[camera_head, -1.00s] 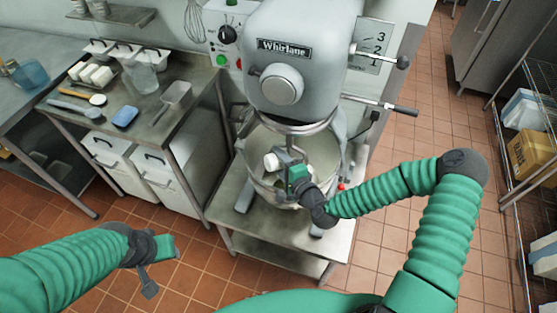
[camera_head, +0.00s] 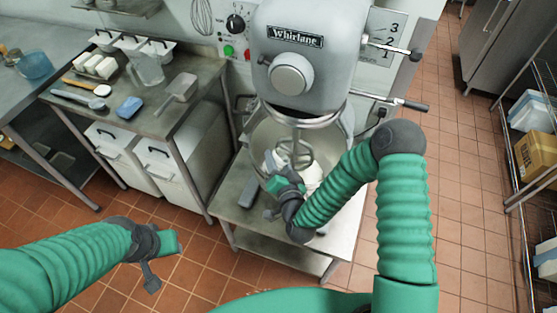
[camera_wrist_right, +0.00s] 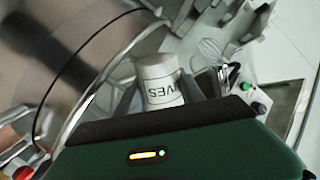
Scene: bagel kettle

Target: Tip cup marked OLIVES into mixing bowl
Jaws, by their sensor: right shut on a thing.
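The white cup (camera_head: 269,161) is at my right gripper (camera_head: 274,176), over the near left part of the mixing bowl's opening. In the right wrist view the cup (camera_wrist_right: 160,86) shows dark letters ending in "IVES"; the rest of the word is out of sight. The metal mixing bowl (camera_head: 262,133) stands under the mixer's beater. I cannot tell the cup's exact tilt or see inside it. My left gripper (camera_head: 165,262) hangs over the floor at lower left, away from everything.
The grey mixer head (camera_head: 310,45) and its beater (camera_head: 294,150) stand over the bowl. A white thing (camera_head: 312,175) shows beside my right gripper. A side table (camera_head: 150,110) at left holds a jug, scoop, blue sponge and white tubs.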

